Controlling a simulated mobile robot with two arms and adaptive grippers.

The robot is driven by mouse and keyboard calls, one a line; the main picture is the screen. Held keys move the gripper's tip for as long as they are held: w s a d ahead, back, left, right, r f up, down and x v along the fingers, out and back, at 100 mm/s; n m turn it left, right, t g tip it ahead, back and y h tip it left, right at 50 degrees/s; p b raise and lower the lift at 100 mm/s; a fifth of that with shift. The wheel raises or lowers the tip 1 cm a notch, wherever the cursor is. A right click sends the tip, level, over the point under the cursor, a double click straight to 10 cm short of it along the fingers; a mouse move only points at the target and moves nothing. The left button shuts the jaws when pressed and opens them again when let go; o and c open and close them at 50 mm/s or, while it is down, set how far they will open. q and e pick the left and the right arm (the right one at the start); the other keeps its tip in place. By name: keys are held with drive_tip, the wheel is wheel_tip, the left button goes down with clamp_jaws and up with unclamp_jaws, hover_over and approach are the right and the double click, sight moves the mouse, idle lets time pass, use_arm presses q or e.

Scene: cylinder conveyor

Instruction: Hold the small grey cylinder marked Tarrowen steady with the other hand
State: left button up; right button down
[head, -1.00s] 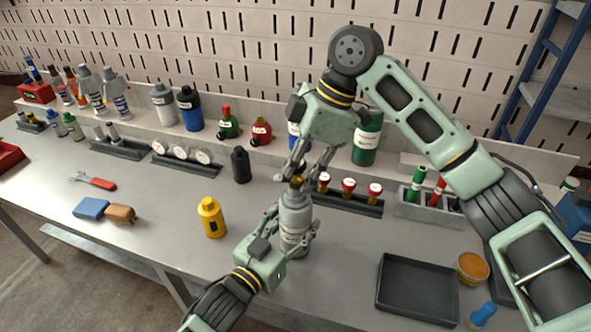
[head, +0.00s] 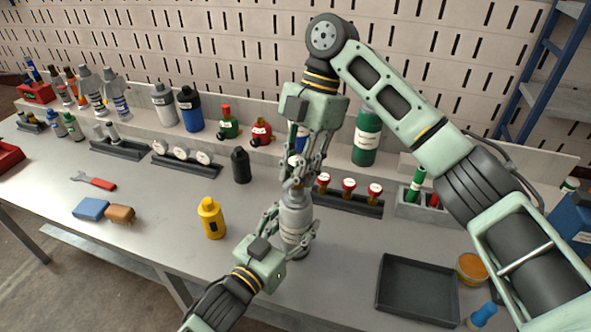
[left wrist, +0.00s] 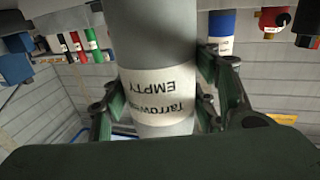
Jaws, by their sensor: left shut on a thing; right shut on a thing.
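The small grey cylinder (head: 295,211) stands upright on the bench in the head view. In the left wrist view the cylinder (left wrist: 155,40) fills the middle, and its white label reads "Tarrowen EMPTY" upside down. My left gripper (head: 297,231) is shut around its body, with a finger on each side. My right gripper (head: 299,178) comes down from above and is shut on the brass-coloured valve (head: 297,184) at its top. The fingers partly hide the valve.
A yellow bottle (head: 211,218) stands left of the cylinder and a black bottle (head: 240,166) behind it. A rack with red-topped gauges (head: 347,203) lies close to the right. An empty dark tray (head: 418,290) lies at the front right.

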drive_tip(key=n, duration=0.1)
drive_tip(key=n+h, duration=0.1)
drive_tip(key=n, duration=0.1)
drive_tip(key=shift+w+d+n+g, duration=0.1)
drive_tip(key=shift+d+n+g, duration=0.15)
drive_tip(key=shift+n+g, duration=0.15)
drive_tip(key=n+h, duration=0.2)
drive_tip(key=n, duration=0.1)
drive_tip(key=shift+n, duration=0.4)
drive_tip(key=shift+n+h, duration=0.4)
drive_tip(key=shift+n, duration=0.7)
drive_tip(key=shift+n+h, duration=0.4)
drive_tip(key=shift+n, duration=0.6)
drive_tip(key=n+h, duration=0.1)
drive_tip(key=n, duration=0.3)
drive_tip(key=shift+t, duration=0.3)
